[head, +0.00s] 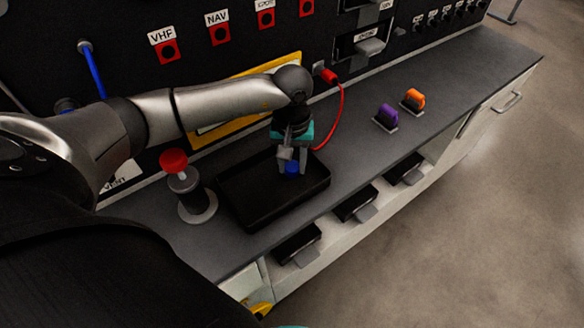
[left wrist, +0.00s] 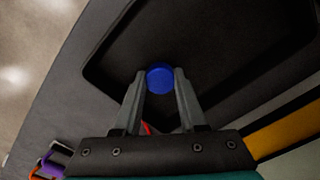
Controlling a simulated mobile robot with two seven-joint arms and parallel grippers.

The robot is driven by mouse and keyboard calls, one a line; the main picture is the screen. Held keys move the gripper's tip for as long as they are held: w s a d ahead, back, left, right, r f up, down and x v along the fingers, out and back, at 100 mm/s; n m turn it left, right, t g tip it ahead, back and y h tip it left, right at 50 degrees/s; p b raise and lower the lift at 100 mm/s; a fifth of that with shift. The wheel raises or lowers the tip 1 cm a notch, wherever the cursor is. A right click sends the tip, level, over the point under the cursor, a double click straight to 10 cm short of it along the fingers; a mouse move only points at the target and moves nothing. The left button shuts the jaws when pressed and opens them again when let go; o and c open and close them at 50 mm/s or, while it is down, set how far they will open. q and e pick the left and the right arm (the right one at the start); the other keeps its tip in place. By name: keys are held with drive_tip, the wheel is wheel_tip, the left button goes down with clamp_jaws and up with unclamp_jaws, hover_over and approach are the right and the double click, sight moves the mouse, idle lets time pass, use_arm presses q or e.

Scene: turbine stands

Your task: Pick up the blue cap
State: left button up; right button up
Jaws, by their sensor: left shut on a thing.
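The blue cap (head: 292,168) is a small round blue piece over the black tray (head: 247,213) in the head view. My left gripper (head: 291,166) reaches down over the tray and is shut on the cap. In the left wrist view the blue cap (left wrist: 160,77) sits between the two fingertips of my left gripper (left wrist: 160,80), with the dark tray (left wrist: 228,97) behind it. I cannot tell whether the cap touches the tray floor.
A red-topped grey cylinder (head: 184,187) stands left of the tray. A red plug (head: 326,75) with a red cable is on the panel behind. A purple piece (head: 387,116) and an orange piece (head: 413,99) stand on the counter to the right. The counter between is clear.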

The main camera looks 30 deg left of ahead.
use_arm(q)
clamp_jaws()
idle(0.8)
